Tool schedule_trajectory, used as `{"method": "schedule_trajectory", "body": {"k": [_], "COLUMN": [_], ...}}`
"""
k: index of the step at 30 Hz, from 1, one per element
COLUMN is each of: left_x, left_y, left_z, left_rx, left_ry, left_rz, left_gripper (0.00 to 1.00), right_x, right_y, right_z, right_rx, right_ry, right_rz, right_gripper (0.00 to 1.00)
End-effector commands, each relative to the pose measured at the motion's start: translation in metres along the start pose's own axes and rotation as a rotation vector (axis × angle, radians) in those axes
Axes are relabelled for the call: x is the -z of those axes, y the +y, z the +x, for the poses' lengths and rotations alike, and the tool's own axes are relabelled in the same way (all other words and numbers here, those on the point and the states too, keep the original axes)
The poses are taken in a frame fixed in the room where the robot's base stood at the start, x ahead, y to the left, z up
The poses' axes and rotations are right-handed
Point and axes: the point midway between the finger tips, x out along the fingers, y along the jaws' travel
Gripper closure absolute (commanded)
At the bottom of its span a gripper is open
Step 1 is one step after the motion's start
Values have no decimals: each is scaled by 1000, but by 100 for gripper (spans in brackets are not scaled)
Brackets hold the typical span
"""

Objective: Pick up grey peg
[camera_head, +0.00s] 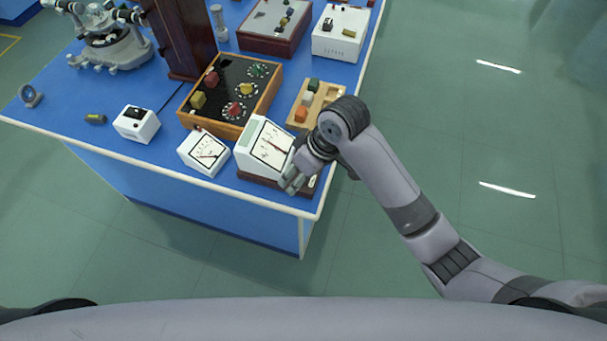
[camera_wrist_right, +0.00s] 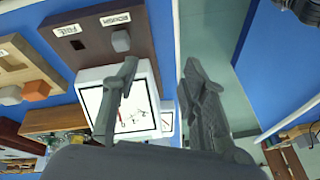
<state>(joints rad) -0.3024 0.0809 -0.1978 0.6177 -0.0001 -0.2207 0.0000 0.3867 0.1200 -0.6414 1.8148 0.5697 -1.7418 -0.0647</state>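A grey peg (camera_wrist_right: 121,40) stands on a dark brown board (camera_wrist_right: 75,50) in the right wrist view, next to a white label and close to the tip of one finger. My right gripper (camera_wrist_right: 163,70) is open, its two fingers apart with nothing between them. In the head view the right gripper (camera_head: 291,183) hangs over the right end of the brown board (camera_head: 262,182), beside the large white meter (camera_head: 262,148). The peg on the board is hidden or too small to tell there. My left gripper is not in view.
A wooden tray (camera_head: 331,92) with green, pale and orange blocks lies behind my right gripper. A wooden-framed box (camera_head: 233,62) with knobs and a small white meter (camera_head: 203,153) stand to the left. The blue table's edge is close to my gripper, with open floor at right.

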Motion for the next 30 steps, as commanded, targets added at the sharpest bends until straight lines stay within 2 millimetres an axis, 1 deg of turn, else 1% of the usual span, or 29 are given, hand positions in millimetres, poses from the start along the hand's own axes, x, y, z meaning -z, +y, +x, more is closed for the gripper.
{"method": "schedule_trajectory", "body": {"k": [1, 3, 6, 9, 12, 15, 17, 19, 21, 23, 30], "left_x": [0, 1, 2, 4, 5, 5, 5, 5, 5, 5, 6], "left_y": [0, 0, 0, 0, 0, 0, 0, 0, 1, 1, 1], "left_z": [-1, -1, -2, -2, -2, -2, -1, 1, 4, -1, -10], "left_rx": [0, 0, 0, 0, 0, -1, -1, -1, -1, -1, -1], "left_ry": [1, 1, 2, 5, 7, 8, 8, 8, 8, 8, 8], "left_rz": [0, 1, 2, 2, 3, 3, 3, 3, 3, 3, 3], "left_gripper": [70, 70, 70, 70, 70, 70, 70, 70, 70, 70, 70], "right_x": [18, 32, 46, 54, 58, 59, 58, 55, 50, 47, 31], "right_y": [3, 3, 7, 12, 17, 20, 21, 22, 24, 27, 36], "right_z": [-16, -33, -58, -80, -96, -104, -103, -95, -82, -73, -25], "right_rx": [-12, -19, -43, -71, -92, -104, -106, -104, -102, -104, -105], "right_ry": [-31, -87, -173, -247, -302, -333, -343, -348, -348, -348, -348], "right_rz": [-72, -156, -250, -315, -353, -371, -375, -376, -375, -374, -373], "right_gripper": [60, 60, 60, 60, 60, 60, 60, 60, 60, 60, 60]}}
